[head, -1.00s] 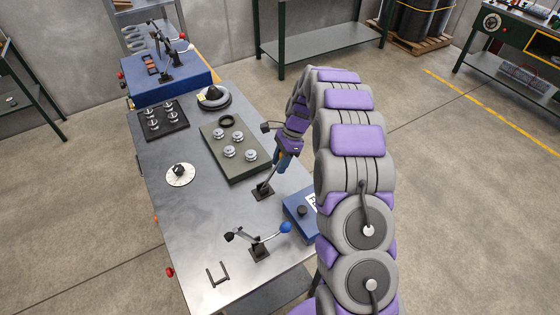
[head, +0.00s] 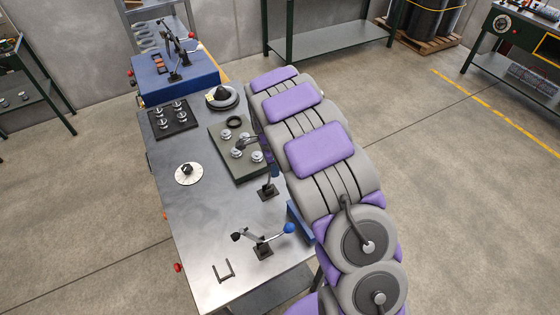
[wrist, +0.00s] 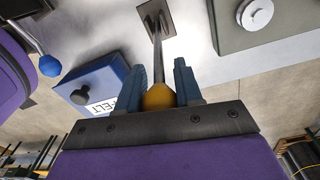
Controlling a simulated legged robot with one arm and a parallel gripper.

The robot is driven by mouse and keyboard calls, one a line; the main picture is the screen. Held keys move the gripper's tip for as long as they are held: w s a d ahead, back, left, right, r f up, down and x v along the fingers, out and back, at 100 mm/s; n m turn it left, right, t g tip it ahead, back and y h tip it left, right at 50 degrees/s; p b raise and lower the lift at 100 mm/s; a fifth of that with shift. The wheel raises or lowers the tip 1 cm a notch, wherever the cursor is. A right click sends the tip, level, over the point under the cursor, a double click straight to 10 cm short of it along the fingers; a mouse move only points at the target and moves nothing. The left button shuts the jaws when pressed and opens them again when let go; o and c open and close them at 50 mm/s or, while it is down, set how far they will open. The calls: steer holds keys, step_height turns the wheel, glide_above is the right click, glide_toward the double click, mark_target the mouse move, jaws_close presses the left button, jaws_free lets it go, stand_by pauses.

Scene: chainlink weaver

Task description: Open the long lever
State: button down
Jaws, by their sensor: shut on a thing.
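A lever with a yellow ball knob (wrist: 158,97) and a long metal shaft (wrist: 157,50) rises from a dark base plate on the steel bench. In the head view its base (head: 267,192) shows near the bench's right edge, and the shaft looks close to upright. My gripper (wrist: 161,88) is shut on the yellow knob, with one blue finger on each side. In the head view my arm hides the knob and most of the gripper. A second lever with a blue ball knob (head: 289,228) stands nearer the front; its knob also shows in the wrist view (wrist: 50,66).
A blue box (wrist: 92,82) labelled FELT lies beside the held lever, mostly behind my arm in the head view. A green-grey plate (head: 222,142) with round pieces is behind the lever.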

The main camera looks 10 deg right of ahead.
steer(key=s+a+f+t+h+b, duration=0.2)
steer(key=a+h+b, duration=0.3)
steer(key=a+b, duration=0.4)
steer(key=b, duration=0.2)
steer(key=shift+s+f+h+b, duration=0.15)
steer(key=shift+s+h+b, duration=0.15)
steer(key=shift+s+b, duration=0.1)
steer(key=shift+a, duration=0.1)
steer(key=c, duration=0.8)
jaws_free()
steer(key=shift+w+f, duration=0.1)
steer(key=p+v, duration=0.2)
steer(key=v, duration=1.5)
steer(key=shift+a+p, duration=0.25)
steer(key=shift+p, duration=0.05)
